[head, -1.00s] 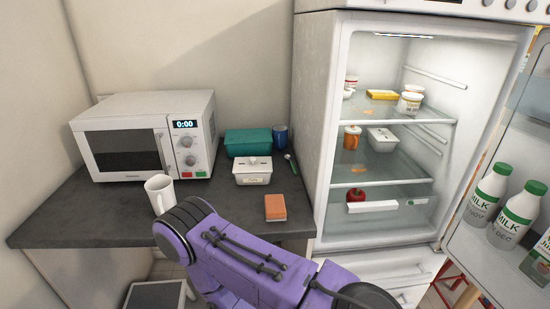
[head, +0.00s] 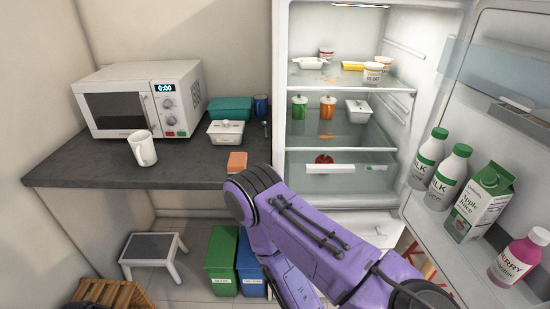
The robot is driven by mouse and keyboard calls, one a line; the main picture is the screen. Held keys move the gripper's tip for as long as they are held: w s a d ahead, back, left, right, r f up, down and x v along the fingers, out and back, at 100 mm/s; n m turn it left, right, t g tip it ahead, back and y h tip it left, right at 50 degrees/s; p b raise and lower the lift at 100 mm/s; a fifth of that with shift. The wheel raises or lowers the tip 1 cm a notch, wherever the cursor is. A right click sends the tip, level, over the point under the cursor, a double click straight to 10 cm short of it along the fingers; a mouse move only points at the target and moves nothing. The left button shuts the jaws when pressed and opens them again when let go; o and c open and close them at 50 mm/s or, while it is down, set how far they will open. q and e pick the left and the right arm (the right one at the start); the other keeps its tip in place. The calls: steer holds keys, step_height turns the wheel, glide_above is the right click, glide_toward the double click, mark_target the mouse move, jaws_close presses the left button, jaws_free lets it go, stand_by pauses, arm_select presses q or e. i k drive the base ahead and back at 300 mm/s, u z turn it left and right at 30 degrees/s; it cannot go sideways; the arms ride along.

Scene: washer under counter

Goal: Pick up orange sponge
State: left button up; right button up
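The orange sponge (head: 237,162) lies on the dark counter (head: 90,163), near its front right edge. It sits in front of a white lidded container (head: 226,132). Neither gripper shows in the head view.
A white mug (head: 143,149) and a microwave (head: 142,98) stand left of the sponge. A teal box (head: 230,108) and blue cup (head: 262,106) are behind. The open fridge (head: 345,150) is right, its door (head: 490,130) holding bottles. A stool (head: 153,248) and bins (head: 221,262) are below.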

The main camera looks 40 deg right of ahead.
mark_target(237, 163)
steer(key=z, duration=1.45)
steer(key=i, duration=0.1)
